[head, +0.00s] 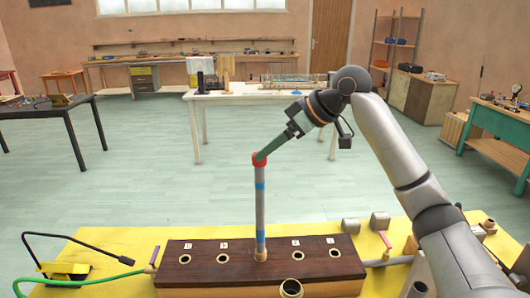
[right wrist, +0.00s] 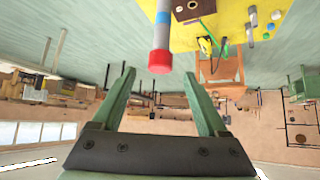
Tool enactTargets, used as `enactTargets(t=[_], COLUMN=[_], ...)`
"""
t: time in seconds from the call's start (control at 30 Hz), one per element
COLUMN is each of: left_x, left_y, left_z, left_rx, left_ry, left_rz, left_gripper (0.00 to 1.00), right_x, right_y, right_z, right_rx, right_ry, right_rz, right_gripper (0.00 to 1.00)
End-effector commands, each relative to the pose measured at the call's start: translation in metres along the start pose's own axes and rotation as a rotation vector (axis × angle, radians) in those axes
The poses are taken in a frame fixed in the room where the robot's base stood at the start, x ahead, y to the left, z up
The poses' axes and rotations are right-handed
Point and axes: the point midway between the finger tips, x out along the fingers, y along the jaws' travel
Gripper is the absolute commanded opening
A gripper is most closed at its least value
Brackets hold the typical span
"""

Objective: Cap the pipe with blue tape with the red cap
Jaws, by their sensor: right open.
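A grey pipe with a blue tape band (head: 260,205) stands upright in the middle hole of a dark wooden block (head: 205,264). The red cap (head: 259,161) sits on the pipe's top end. In the right wrist view, the red cap (right wrist: 160,62) is on the end of the pipe (right wrist: 163,17). My right gripper (head: 262,155), with green fingers, is open at the cap, coming in from the upper right. In the right wrist view the cap shows between and just beyond the open fingertips (right wrist: 160,73). My left gripper is not in view.
The block has several empty holes and stands on a yellow table (head: 200,238). A green hose (head: 75,285) and a black bent rod (head: 60,236) are at left. Short metal cylinders (head: 380,221) and a pink stick (head: 385,239) are at right. Air around the pipe is clear.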

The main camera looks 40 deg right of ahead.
Motion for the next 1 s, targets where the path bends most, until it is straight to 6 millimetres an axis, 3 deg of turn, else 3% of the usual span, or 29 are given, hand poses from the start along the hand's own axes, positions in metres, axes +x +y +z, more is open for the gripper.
enactTargets(t=[0.2,0.4,0.6,1.0], left_x=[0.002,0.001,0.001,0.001], left_y=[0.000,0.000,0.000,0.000], left_z=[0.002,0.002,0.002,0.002], left_rx=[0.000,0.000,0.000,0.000], left_ry=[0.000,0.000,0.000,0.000], left_rz=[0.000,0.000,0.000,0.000], left_gripper=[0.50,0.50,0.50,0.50], right_x=[-0.051,-0.083,-0.095,-0.095], right_y=[0.001,0.000,0.000,0.000], right_z=[0.000,-0.001,0.000,0.000], right_rx=[0.000,0.000,0.000,0.000], right_ry=[0.004,0.002,0.001,0.000], right_rz=[0.005,0.002,0.001,0.001], right_gripper=[0.77,0.77,0.77,0.77])
